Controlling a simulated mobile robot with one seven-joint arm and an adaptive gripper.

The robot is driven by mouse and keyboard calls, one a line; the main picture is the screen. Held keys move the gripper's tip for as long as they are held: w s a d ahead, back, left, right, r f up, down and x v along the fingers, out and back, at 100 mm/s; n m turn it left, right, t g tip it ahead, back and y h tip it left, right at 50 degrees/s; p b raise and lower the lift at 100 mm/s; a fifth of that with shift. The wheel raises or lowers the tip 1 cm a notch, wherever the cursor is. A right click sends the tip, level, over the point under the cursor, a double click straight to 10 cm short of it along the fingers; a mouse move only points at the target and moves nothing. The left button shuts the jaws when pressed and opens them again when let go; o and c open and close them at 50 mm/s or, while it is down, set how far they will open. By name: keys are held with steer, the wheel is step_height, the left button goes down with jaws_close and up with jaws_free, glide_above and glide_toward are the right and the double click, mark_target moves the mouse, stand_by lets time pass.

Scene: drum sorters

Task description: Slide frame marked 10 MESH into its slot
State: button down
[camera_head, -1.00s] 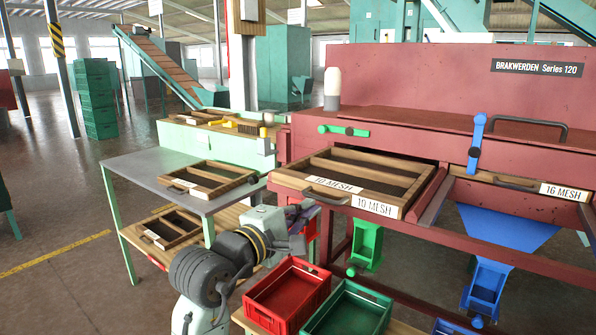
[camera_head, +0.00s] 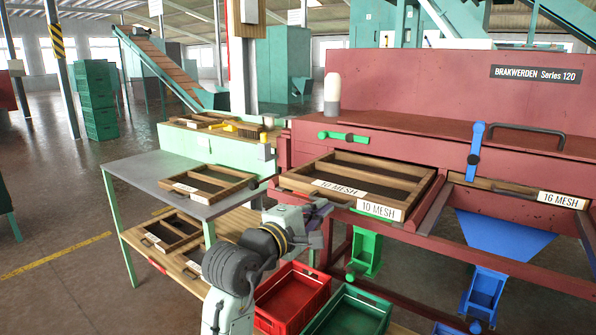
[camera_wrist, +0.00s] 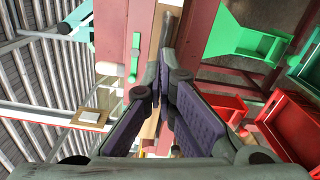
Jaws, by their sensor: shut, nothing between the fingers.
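The wooden frame marked 10 MESH (camera_head: 372,166) lies in the left bay of the red machine, its front end sticking out past the machine's front. One label is on its top bar and one on its front face. My gripper (camera_head: 322,207) is at the frame's front, near the left half of its face, and hides the handle there. In the wrist view, my gripper's purple-padded fingers (camera_wrist: 163,78) come together at their tips with nothing held. The frame's wooden edge shows beyond them. Whether the fingers touch the frame is unclear.
A frame marked 16 MESH (camera_head: 520,190) sits in the right bay. A blue clamp lever (camera_head: 476,150) and a green lever (camera_head: 343,137) are on the machine. Red (camera_head: 292,298) and green crates (camera_head: 350,312) stand below. A grey table (camera_head: 150,168) at left holds another frame.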

steer(key=shift+p+x, duration=0.5)
steer(key=shift+x, duration=1)
